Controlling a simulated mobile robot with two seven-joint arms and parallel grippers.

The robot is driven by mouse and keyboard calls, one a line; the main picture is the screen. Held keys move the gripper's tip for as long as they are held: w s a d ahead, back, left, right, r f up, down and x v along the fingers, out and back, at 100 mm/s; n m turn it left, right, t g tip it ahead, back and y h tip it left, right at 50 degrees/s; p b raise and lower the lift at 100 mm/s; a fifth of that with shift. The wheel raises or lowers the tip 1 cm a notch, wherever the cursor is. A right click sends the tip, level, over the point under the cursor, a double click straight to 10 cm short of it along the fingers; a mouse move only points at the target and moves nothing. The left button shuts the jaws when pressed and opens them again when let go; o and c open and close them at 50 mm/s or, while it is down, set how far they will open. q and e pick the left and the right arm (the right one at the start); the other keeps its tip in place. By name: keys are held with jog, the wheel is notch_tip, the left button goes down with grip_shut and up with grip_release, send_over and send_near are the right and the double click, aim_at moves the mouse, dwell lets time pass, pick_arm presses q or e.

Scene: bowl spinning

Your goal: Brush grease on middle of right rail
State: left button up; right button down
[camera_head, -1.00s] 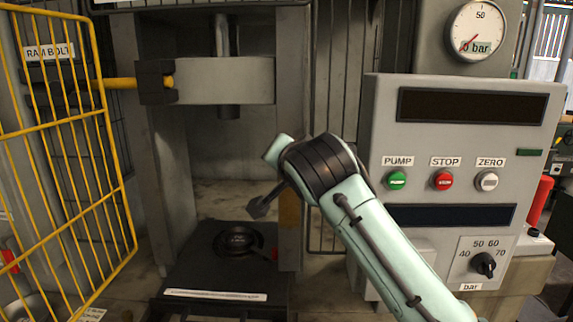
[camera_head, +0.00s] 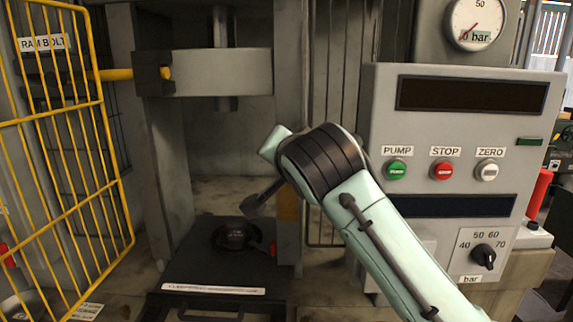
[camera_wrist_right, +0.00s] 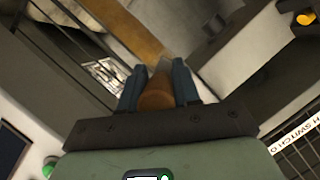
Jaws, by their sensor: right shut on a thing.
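The right upright of the press carries a brown, bronze-like strip (camera_head: 288,205), which I take to be the right rail; part is hidden behind my arm in the head view. The strip also runs diagonally across the top of the right wrist view (camera_wrist_right: 130,28). My right gripper (camera_wrist_right: 158,88) is shut on a brown, rounded handle (camera_wrist_right: 157,98), apparently the brush's. A pale, blurred part beyond the fingertips, close to the strip, may be its bristles; I cannot tell if they touch. In the head view my right arm hides most of the gripper. My left gripper is out of view.
The press has a dark bed (camera_head: 205,262) with a round black piece (camera_head: 236,235) on it, below the ram. A yellow mesh guard (camera_head: 65,150) stands open at left. A control panel (camera_head: 450,110) with buttons and a dial stands right, close to my arm.

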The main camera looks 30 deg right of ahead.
jog(key=shift+w+d+r, duration=0.1)
jog(key=shift+w+d, duration=0.1)
jog(key=w+d+p, duration=0.1)
jog(key=w, duration=0.1)
jog(key=w+d+p, duration=0.1)
jog(key=w+p, duration=0.1)
jog(key=shift+w+d, duration=0.1)
jog(key=shift+d, duration=0.1)
jog(key=shift+w+d+p, duration=0.45)
jog(key=shift+w+p, duration=0.05)
jog(key=shift+w, duration=0.15)
jog(key=shift+w+d+p, duration=0.5)
jog(key=shift+w+p, duration=0.2)
jog(key=shift+w, duration=0.15)
dwell(0.4)
